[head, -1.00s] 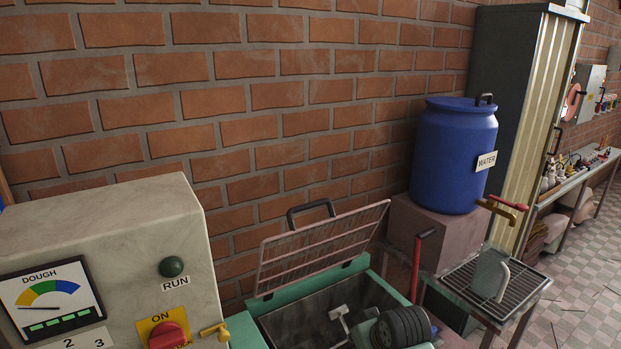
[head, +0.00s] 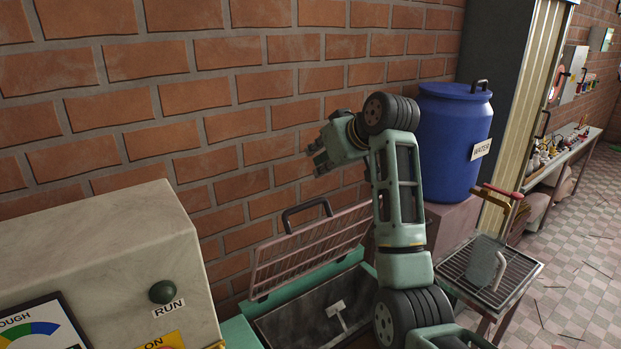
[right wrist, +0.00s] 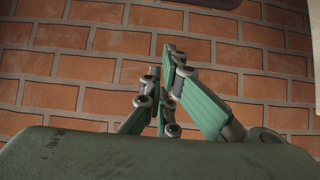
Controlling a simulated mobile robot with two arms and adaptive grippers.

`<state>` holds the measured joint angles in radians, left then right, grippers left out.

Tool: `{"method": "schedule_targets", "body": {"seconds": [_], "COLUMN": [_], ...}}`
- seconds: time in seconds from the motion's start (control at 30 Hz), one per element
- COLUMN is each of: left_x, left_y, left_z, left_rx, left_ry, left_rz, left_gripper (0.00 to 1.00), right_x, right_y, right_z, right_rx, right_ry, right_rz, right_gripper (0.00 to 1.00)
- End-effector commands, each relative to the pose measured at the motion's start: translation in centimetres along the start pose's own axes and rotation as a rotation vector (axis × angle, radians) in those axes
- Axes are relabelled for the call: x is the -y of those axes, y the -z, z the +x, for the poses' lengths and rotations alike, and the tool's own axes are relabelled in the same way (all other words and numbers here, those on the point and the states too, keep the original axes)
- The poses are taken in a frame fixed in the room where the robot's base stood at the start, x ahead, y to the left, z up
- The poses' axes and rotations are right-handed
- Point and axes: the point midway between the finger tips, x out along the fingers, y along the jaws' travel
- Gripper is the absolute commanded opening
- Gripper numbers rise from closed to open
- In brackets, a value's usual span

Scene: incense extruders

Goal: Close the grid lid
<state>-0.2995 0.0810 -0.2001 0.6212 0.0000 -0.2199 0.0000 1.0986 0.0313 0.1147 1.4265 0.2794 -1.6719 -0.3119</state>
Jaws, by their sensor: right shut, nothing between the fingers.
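The grid lid (head: 312,246) is a pinkish wire grid with a dark handle (head: 306,212) on its upper edge. It stands open, tilted up toward the brick wall at the back of the green trough (head: 262,308). A mixing paddle (head: 337,312) shows inside the trough. My right gripper (head: 318,156) is above and slightly right of the lid handle, apart from it, near the wall. Its fingers are shut and empty; they also show in the right wrist view (right wrist: 166,85) against bricks. My left gripper is not in view.
A blue water barrel (head: 452,140) stands behind my right arm. A metal grate table (head: 520,272) is at the right. The air above the trough's left part is clear.

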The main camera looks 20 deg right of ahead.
Motion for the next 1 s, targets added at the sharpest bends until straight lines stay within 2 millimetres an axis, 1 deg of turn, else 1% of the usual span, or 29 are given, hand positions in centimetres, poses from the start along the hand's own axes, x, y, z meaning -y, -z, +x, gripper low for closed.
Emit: {"method": "schedule_targets", "body": {"seconds": [0.03,0.1,0.3,0.43,0.5,0.7,0.83,1.0], "left_x": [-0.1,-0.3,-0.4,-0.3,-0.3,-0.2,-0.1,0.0], "left_y": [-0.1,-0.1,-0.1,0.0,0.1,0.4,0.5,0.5], "left_z": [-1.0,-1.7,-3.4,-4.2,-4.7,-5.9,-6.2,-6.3], "left_rx": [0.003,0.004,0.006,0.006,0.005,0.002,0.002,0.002], "left_ry": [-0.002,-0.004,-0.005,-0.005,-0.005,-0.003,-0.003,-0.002], "left_rz": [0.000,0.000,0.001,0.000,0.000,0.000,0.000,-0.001], "left_gripper": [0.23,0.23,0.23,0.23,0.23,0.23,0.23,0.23], "right_x": [0.1,0.2,0.1,0.1,0.0,0.1,0.1,0.1], "right_y": [0.2,0.3,0.2,0.1,-0.8,-2.7,-3.5,-3.8], "right_z": [0.8,2.2,5.9,7.8,7.3,6.6,6.4,6.4], "right_rx": [0.005,0.005,0.004,0.004,0.002,0.001,0.000,0.000], "right_ry": [0.004,0.005,0.004,0.002,0.000,0.001,0.001,0.001], "right_rz": [0.001,0.001,0.002,0.000,0.001,0.000,0.000,-0.001], "right_gripper": [0.00,0.00,0.00,0.00,0.00,0.00,0.00,0.00]}}
